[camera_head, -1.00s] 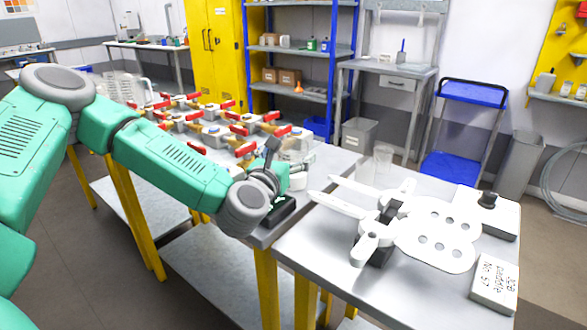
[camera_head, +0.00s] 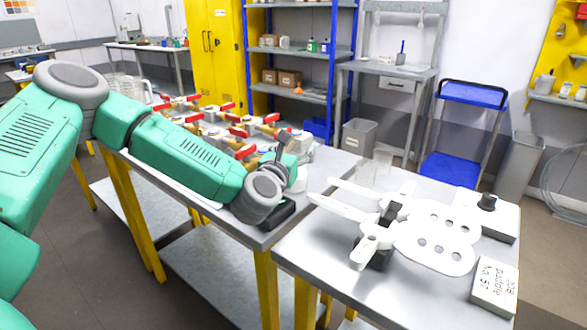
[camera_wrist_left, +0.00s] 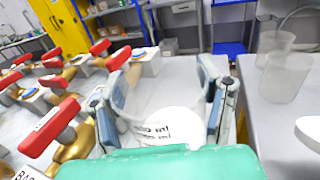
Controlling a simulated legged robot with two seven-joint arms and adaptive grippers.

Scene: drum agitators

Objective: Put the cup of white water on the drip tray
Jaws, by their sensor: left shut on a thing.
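My left gripper (camera_wrist_left: 165,105) is shut on a clear cup (camera_wrist_left: 150,85) with white liquid low in it. One finger presses each side. Lettering shows on or through the cup. In the head view my left gripper (camera_head: 286,155) is over the near end of the valve bench, and its wrist largely hides the cup. A low black block (camera_head: 276,214) lies on the bench edge below the wrist; I cannot tell whether it is the drip tray. My right gripper is not in view.
Several red-handled brass valves (camera_head: 236,132) stand left of the gripper. Clear empty-looking cups (camera_wrist_left: 285,78) stand on the right table (camera_head: 310,250). A white paddle-like part (camera_head: 436,237) lies on a black stand there, with a lettered block (camera_head: 494,288) at the front right.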

